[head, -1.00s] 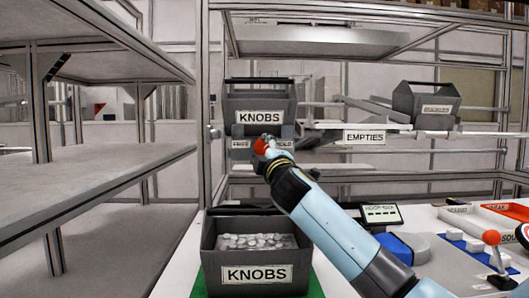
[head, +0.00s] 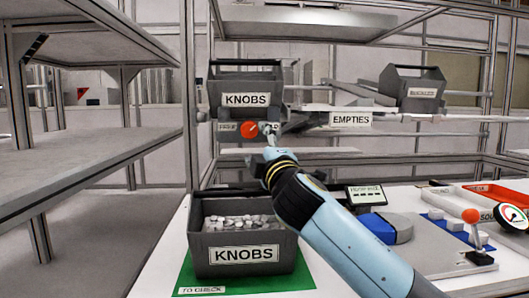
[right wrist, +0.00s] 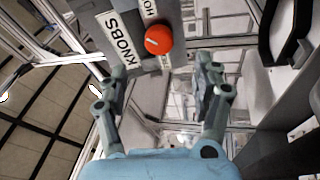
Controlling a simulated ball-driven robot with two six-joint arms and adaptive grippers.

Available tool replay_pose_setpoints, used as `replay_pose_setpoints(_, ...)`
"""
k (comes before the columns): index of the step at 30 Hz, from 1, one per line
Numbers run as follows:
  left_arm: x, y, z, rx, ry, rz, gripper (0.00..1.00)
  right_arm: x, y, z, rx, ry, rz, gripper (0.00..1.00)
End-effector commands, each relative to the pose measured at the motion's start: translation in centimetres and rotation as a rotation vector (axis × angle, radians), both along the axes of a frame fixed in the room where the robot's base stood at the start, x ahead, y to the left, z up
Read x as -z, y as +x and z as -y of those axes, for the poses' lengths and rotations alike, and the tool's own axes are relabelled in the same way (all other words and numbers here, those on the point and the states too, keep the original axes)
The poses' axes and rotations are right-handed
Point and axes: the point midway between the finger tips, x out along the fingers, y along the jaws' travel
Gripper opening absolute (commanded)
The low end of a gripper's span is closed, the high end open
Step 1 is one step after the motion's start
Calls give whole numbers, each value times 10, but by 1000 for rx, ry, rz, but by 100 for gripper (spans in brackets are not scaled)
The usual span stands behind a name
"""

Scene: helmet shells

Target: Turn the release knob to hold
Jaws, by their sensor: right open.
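The release knob (head: 249,130) is a round red-orange knob on a grey panel below the upper KNOBS bin. It sits between a FREE label on its left and a HOLD label (head: 270,129) on its right, which my gripper partly covers. It also shows in the right wrist view (right wrist: 158,40), with a short white mark on its face. I cannot tell surely which label the mark points to. My right gripper (head: 271,138) is just right of and below the knob. In the wrist view its fingers (right wrist: 160,80) are apart and empty, with the knob beyond them. My left gripper is out of view.
The upper KNOBS bin (head: 245,93) stands on the rack above the knob. A lower KNOBS bin (head: 242,257) full of pale discs stands on a green mat (head: 202,286). An EMPTIES rail (head: 350,119) runs to the right. A grey shelf unit (head: 85,165) fills the left.

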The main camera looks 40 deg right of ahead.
Motion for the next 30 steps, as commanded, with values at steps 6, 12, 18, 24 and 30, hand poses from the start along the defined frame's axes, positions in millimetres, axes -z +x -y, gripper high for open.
replay_pose_setpoints(6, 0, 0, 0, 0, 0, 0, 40, 8, -26, -10, 0, 2, -2, 67)
replay_pose_setpoints(12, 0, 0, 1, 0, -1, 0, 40, 8, -30, -11, 1, 1, 0, 67)
replay_pose_setpoints(18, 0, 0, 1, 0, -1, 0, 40, 8, -30, -11, 1, 1, 0, 67)
replay_pose_setpoints(24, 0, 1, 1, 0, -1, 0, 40, 8, -30, -11, 0, 0, 0, 67)
replay_pose_setpoints(30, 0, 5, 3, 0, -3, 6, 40, 8, -29, -11, 0, 0, 0, 67)
